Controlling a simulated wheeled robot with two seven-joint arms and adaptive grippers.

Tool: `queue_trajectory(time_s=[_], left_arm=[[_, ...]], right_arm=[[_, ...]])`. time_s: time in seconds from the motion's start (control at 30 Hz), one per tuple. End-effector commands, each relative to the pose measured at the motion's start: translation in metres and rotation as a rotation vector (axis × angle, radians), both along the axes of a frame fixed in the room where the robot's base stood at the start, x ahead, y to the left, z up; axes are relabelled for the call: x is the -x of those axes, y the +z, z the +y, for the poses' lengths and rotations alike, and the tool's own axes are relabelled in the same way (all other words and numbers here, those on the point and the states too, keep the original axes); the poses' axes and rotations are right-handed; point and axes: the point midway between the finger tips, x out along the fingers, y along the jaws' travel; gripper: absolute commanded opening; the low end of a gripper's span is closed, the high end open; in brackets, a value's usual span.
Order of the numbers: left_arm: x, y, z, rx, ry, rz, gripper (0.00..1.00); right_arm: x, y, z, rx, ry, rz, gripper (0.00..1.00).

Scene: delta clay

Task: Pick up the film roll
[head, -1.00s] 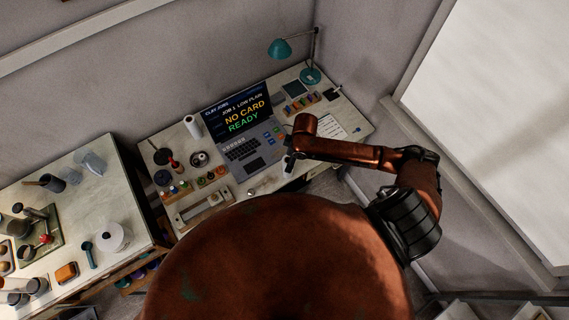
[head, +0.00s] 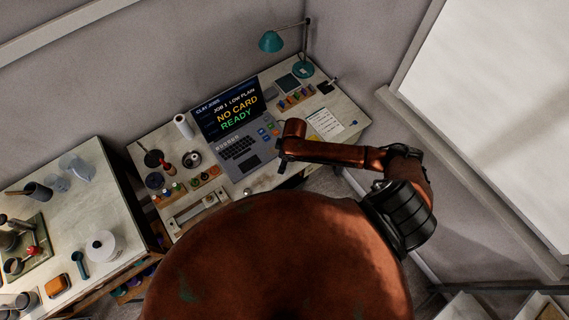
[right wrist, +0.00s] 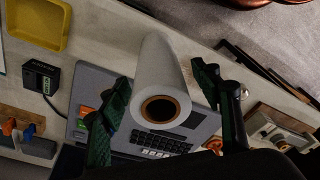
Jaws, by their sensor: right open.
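The film roll (right wrist: 150,70) is a white cylinder with a brown core in its end, seen in the right wrist view. Its cored end faces the camera, and it appears to stand upright on the desk in front of the laptop. My right gripper (right wrist: 160,84) is open, with its dark green fingers on either side of the roll. I cannot tell whether either finger touches it. In the head view the right gripper (head: 281,155) is small and dark at the desk's front, and the roll there is hidden or too small to make out. My left gripper is not in view.
The laptop (head: 246,155) stands behind the roll. A yellow tray (right wrist: 36,22) and a black device (right wrist: 41,76) lie nearby. A teal lamp (head: 271,41) is at the back. A cluttered side table (head: 105,190) is at left.

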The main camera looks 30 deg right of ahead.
Motion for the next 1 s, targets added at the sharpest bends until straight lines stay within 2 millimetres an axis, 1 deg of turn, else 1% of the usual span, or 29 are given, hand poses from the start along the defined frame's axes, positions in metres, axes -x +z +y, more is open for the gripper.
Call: queue_trajectory(time_s=[0.1, 0.2, 0.47, 1.0], left_arm=[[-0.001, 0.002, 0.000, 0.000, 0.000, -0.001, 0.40], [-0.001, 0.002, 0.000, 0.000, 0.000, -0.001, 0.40], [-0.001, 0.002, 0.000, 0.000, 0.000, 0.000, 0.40], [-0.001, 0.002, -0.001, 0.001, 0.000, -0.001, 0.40]], right_arm=[[-0.002, -0.018, 0.002, 0.001, 0.000, 0.002, 0.58], [-0.003, -0.026, 0.003, 0.001, 0.001, 0.001, 0.58], [-0.003, -0.029, 0.003, 0.001, 0.002, -0.001, 0.58], [-0.003, -0.029, 0.003, 0.001, 0.001, 0.001, 0.22]])
